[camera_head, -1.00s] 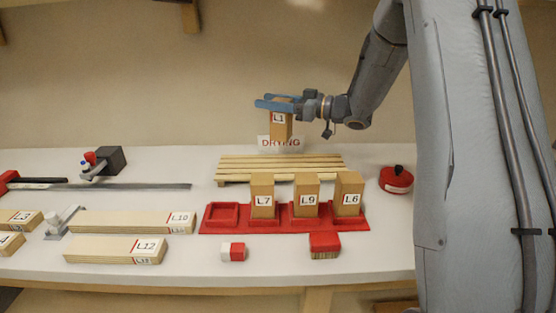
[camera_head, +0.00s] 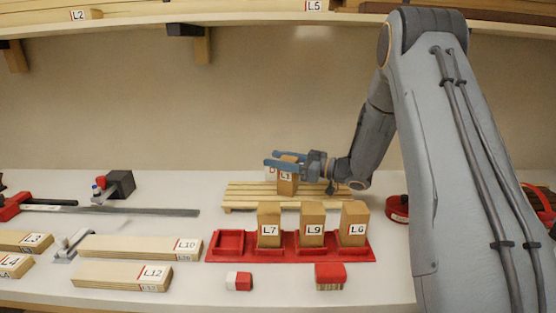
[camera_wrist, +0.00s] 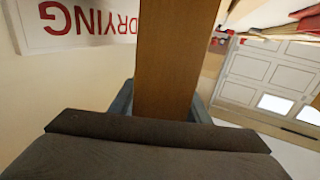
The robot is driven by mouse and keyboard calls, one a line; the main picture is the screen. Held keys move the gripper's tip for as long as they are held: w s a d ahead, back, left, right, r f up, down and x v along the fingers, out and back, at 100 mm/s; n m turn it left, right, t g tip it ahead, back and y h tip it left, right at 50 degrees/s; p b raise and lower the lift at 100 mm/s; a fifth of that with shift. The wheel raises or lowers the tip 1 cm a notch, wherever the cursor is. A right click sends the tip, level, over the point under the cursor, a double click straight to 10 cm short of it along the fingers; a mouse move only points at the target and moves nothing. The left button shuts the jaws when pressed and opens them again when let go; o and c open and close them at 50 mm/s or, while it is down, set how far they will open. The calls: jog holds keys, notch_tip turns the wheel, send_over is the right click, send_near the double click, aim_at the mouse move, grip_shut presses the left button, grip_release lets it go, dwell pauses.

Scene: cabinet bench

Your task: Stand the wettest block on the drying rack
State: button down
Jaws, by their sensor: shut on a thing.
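My gripper (camera_head: 272,159) is shut on the wooden block L1 (camera_head: 287,184), its blue fingers on either side of the upper part. The block is upright over the slatted wooden drying rack (camera_head: 245,195), its lower end at or just above the slats; I cannot tell if it touches. In the wrist view the block (camera_wrist: 175,60) runs up from between the fingers, beside the DRYING sign (camera_wrist: 85,20). In the head view the sign is mostly hidden behind the block and gripper. Blocks L7 (camera_head: 269,229), L9 (camera_head: 311,229) and L6 (camera_head: 354,228) stand in the red tray (camera_head: 225,258).
The tray's left slot is empty. A red-and-white block (camera_head: 239,281) and a red-topped block (camera_head: 329,276) lie in front. Boards L10 (camera_head: 140,247) and L12 (camera_head: 120,275) lie left. A red round object (camera_head: 397,208) sits right of the rack. A shelf (camera_head: 230,17) runs above.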

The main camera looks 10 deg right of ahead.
jog(key=shift+f, duration=0.1)
jog(key=c, duration=1)
grip_release()
jog(key=b, duration=0.2)
send_near(297, 162)
jog(key=x, duration=0.4)
jog(key=shift+s+a, duration=0.1)
jog(key=shift+a, duration=0.1)
